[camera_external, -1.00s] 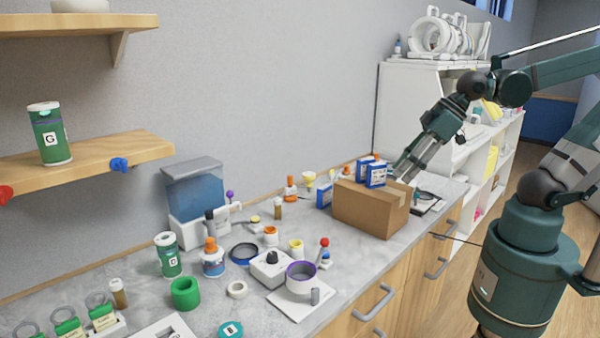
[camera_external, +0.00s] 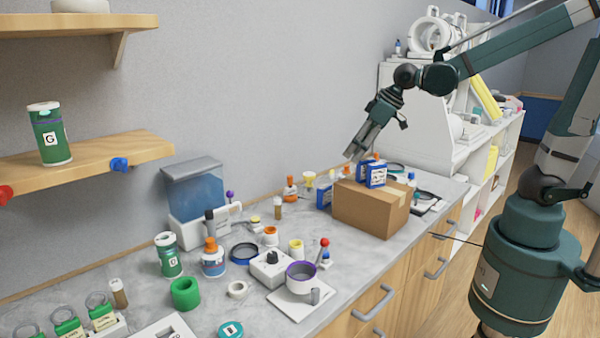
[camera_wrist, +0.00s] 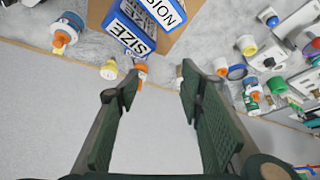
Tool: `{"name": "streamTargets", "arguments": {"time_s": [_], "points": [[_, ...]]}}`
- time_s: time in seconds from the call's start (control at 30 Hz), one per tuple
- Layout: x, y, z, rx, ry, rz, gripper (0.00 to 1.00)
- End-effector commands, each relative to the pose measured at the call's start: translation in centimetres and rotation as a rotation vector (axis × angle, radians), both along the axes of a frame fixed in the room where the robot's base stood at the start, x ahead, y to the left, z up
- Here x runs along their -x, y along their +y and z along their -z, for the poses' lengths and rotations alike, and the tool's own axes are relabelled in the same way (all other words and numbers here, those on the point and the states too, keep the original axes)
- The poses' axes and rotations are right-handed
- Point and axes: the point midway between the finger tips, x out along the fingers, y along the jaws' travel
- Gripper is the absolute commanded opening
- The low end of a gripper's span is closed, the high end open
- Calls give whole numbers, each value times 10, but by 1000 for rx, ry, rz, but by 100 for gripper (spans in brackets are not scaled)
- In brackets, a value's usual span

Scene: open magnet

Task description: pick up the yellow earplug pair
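I cannot single out a yellow earplug pair with certainty. A small yellow item (camera_external: 255,219) lies on the counter near the blue-tank dispenser, too small to identify. A yellow-topped white piece (camera_external: 309,181) stands near the wall. In the wrist view, a yellow-and-white piece (camera_wrist: 108,69) lies left of the fingers, and a yellow piece (camera_wrist: 247,46) lies to their right. My gripper (camera_external: 353,155) is above the counter's back, near the blue boxes. In the wrist view my gripper (camera_wrist: 160,78) is open, with nothing held between its fingers.
A cardboard box (camera_external: 365,213) with blue boxes (camera_external: 375,176) on top stands below and right of my gripper. The wall (camera_external: 250,100) runs along the back.

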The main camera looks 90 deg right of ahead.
Motion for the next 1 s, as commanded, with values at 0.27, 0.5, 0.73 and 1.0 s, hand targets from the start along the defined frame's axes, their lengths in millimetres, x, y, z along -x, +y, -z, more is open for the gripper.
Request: {"name": "streamTargets", "arguments": {"time_s": [0.27,0.5,0.73,1.0], "points": [[-22,-63,15,-8,21,67,38],[-35,-120,34,-16,38,122,38],[-42,-176,57,-25,53,177,38],[-42,-245,90,-38,72,239,38]]}}
